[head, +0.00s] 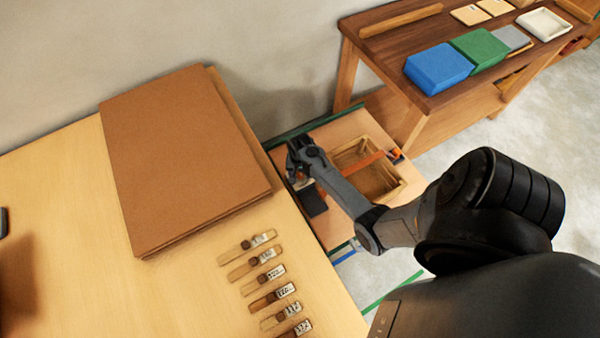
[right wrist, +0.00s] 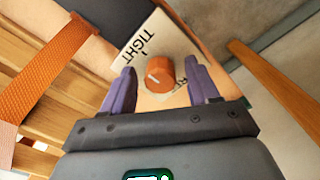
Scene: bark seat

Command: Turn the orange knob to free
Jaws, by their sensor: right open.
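The orange knob (right wrist: 159,74) shows in the right wrist view on a pale plate (right wrist: 139,50) marked TIGHT. A second word is partly covered by a finger; only a letter or two shows. My right gripper (right wrist: 160,68) is open, with one purple finger on each side of the knob. In the head view my right gripper (head: 302,162) is over the small low bench, and the knob is hidden there.
An open wooden box (head: 392,190) with an orange strap (head: 352,168) lies beside the gripper. A table with brown boards (head: 185,155) and several labelled wooden pieces (head: 268,258) is at left. A dark bench (head: 385,50) holds blue (head: 438,68) and green (head: 478,50) blocks.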

